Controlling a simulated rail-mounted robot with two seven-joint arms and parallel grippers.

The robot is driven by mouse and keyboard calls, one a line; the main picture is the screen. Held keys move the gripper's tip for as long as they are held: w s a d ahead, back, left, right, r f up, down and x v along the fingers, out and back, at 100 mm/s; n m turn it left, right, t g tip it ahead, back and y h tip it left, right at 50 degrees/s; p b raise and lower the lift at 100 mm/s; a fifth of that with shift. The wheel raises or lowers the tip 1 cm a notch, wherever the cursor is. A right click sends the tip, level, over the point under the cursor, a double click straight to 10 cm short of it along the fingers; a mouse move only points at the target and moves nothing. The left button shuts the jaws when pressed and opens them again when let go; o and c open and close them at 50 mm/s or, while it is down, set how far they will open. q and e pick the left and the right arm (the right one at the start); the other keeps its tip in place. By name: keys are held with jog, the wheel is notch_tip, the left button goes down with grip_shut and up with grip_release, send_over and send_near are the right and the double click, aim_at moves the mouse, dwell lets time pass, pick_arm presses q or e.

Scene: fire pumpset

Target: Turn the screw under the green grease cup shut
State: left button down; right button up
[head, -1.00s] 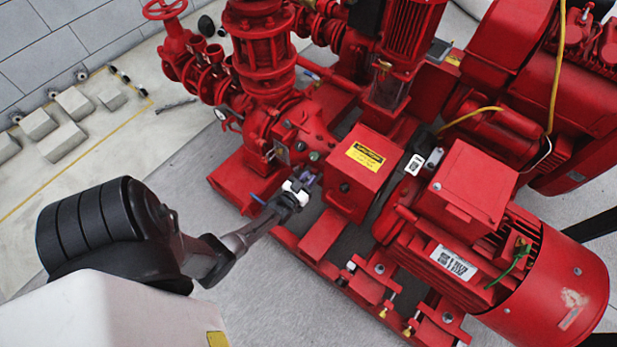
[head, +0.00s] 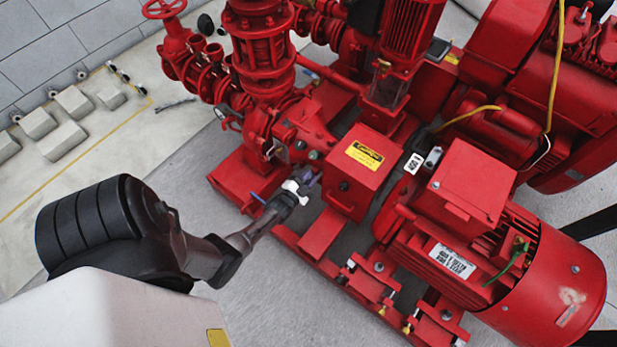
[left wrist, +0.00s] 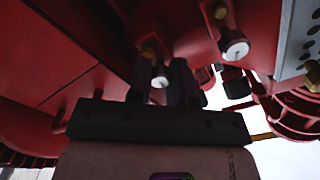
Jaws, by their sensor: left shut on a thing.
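The green grease cup (head: 315,155) shows as a small green cap on the red pump housing, just beyond my left gripper. My left gripper (head: 308,180) reaches in from the left to the side of the housing, below the cup. In the left wrist view, the gripper's two dark fingers (left wrist: 162,86) stand on either side of a small screw (left wrist: 159,81) with a pale round end, beneath a brass-coloured fitting. The gripper is shut on this screw. In the head view the fingers hide the screw. The right gripper is in neither view.
A red box with a yellow label (head: 362,165) stands close right of the gripper. A red motor (head: 530,270) lies further right. A second pale round fitting (left wrist: 236,48) sits near the fingers. Bare grey floor (head: 260,290) lies in front of the pump.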

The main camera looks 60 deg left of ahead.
pick_arm(q)
jog(key=shift+r+m, duration=0.1)
jog(key=shift+m, duration=0.2)
dwell(0.4)
jog(key=c, duration=1)
grip_release()
jog(key=shift+c, duration=0.2)
jog(key=p+v, duration=0.4)
jog(key=v, duration=1)
jog(key=shift+p, duration=0.35)
jog(key=shift+w+a, duration=0.1)
